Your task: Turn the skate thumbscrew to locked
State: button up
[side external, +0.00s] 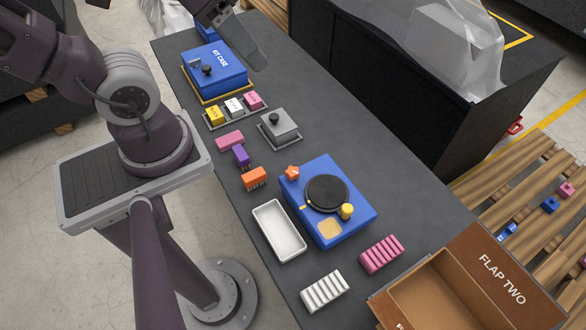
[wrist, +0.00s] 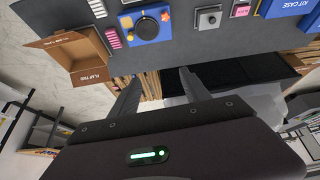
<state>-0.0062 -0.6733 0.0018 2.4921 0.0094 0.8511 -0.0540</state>
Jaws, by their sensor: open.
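A blue unit (side external: 335,228) lies on the dark bench with a black round disc (side external: 326,193) on top. A yellow knob (side external: 347,211) stands at the disc's edge, and a pale yellow patch (side external: 330,228) is near it. Nothing is labelled skate; this knob may be the thumbscrew, but I cannot tell its setting. The blue unit also shows in the wrist view (wrist: 137,35). My gripper (wrist: 161,73) is open and empty, well away from the blue unit.
A blue kit case (side external: 220,78), a grey block with a black knob (side external: 281,128), a white tray (side external: 277,231) and several small coloured blocks share the bench. A cardboard box (side external: 450,290) stands at the near right. The bench's far right strip is clear.

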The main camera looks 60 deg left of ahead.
jog(key=w+a+f+n+g, duration=0.2)
jog(key=w+f+n, duration=0.1)
jog(key=w+f, duration=0.3)
jog(key=n+g, duration=0.3)
jog(key=n, duration=0.7)
send_over(293, 171)
notch_tip(293, 171, down, 30)
jog(key=shift+a+f, duration=0.1)
jog(key=shift+f, duration=0.05)
notch_tip(293, 171, down, 6)
jog(key=shift+f, duration=0.25)
jog(key=shift+c, duration=0.2)
grip_shut()
